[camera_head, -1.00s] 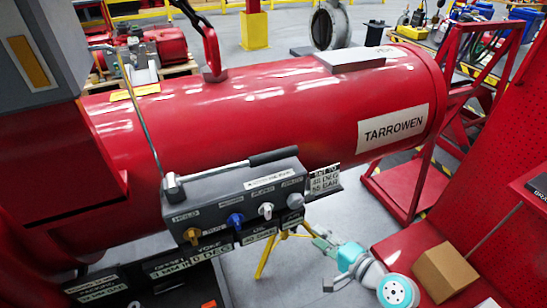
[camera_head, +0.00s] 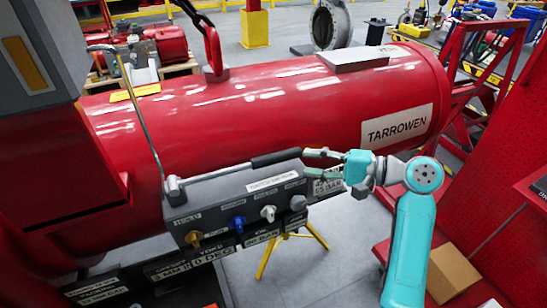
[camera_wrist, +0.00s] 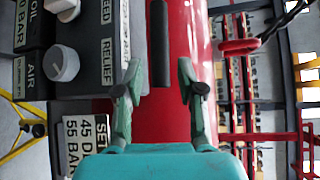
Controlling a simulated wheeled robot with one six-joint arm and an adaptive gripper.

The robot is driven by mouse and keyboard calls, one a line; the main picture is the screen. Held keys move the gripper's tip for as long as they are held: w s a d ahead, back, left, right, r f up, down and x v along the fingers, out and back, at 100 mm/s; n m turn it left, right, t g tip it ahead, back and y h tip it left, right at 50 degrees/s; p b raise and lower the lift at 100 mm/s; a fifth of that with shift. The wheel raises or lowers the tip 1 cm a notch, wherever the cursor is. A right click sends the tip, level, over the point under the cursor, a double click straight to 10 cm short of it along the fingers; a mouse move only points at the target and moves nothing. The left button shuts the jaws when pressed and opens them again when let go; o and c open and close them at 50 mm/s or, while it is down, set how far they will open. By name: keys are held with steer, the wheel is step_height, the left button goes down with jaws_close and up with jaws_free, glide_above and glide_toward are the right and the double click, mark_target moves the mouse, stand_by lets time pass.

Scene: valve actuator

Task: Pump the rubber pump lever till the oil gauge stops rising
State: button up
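The pump lever has a steel rod (camera_head: 213,173) and a black rubber grip (camera_head: 275,157), lying nearly level along the top of the grey control box (camera_head: 240,196). In the wrist view the grip (camera_wrist: 158,45) lies ahead of my gripper, lined up between its fingers.
Gold, blue and white knobs (camera_head: 268,213) stick out from the box front. A SET TO plate (camera_head: 326,185) sits right of the box, close under my gripper. The red TARROWEN cylinder (camera_head: 290,100) lies behind. A cardboard box (camera_head: 452,270) and red pegboard are at right.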

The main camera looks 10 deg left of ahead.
mark_target(281, 160)
steer(key=x, duration=1)
steer(key=shift+f, duration=0.15)
jaws_close()
